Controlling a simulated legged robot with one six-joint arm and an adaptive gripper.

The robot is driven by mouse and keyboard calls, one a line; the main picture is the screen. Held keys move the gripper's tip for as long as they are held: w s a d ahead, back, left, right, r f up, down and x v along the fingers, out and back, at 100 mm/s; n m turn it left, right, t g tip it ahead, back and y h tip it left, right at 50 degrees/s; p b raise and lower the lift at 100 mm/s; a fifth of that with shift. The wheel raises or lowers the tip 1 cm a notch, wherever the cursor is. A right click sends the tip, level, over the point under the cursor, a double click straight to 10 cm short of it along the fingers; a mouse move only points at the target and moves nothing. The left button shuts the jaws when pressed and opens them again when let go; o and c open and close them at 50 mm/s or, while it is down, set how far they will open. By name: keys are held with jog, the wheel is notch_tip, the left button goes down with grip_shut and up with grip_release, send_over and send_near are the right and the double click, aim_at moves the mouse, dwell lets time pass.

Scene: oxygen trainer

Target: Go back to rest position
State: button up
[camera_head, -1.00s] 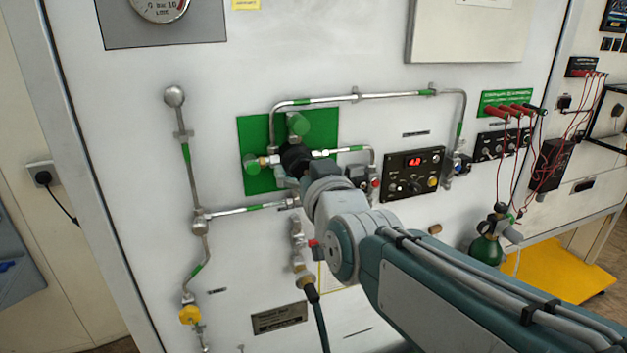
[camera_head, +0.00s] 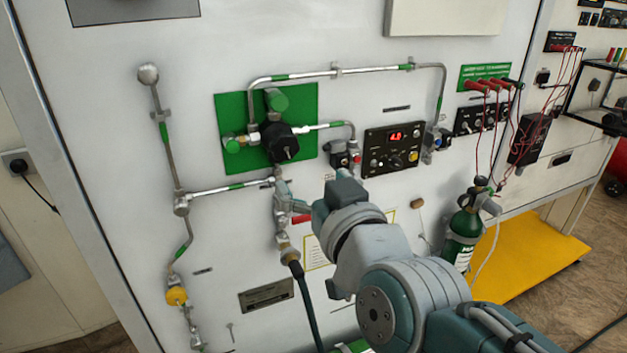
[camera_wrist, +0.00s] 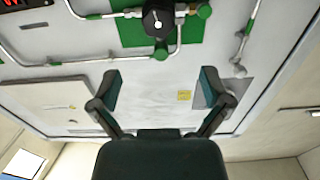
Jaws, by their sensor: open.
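My gripper (camera_wrist: 160,97) is open and empty in the wrist view, its two dark fingers spread wide in front of the white panel. The knob sits on a green plate (camera_head: 229,106) with green-capped fittings. The knob also shows at the top of the wrist view (camera_wrist: 158,16), apart from my fingers.
Metal pipes run across the white panel (camera_head: 105,100). A control box (camera_head: 393,150) with a red display is right of the knob. A red-handled valve (camera_head: 301,219) is close below my gripper. A green cylinder (camera_head: 463,235) stands near a yellow platform (camera_head: 530,252) at right.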

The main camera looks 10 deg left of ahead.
jog(key=s+d+f+m+g+h, duration=0.3)
jog(key=s+d+f+g+h, duration=0.1)
jog(key=d+f, duration=0.6)
jog(key=s+d+f+m+g+h, duration=0.3)
jog(key=s+d+f+g+h, duration=0.2)
jog(key=d+f, duration=0.4)
jog(key=shift+s+d+f+g+h, duration=0.3)
jog(key=shift+s+d+f, duration=0.1)
jog(key=shift+d, duration=0.85)
jog(key=shift+w, duration=0.1)
